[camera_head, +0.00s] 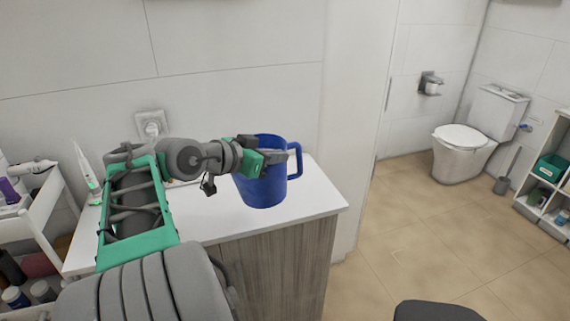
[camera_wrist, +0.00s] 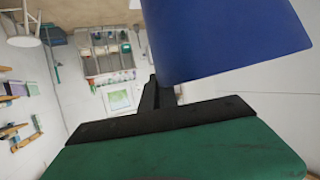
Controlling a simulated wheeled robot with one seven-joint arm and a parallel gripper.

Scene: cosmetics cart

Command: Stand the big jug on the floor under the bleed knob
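The big blue jug (camera_head: 262,189) is upright at the right part of the white counter top, its handle (camera_head: 298,162) pointing right. Whether its base touches the counter is not clear. My gripper (camera_head: 276,156) reaches across the jug's near upper side, with its fingers pointing right toward the handle. In the wrist view the jug (camera_wrist: 225,35) fills the upper right, and dark fingers (camera_wrist: 157,97) meet its lower left edge. The jug hides part of the fingers, so their grip cannot be made out. I cannot make out a bleed knob.
The white counter (camera_head: 315,200) tops a wood-front cabinet (camera_head: 280,265). A white cart (camera_head: 50,222) with bottles stands at left. Open tiled floor (camera_head: 420,240) lies to the right. A toilet (camera_head: 462,150) and an open shelf (camera_head: 548,205) stand beyond it.

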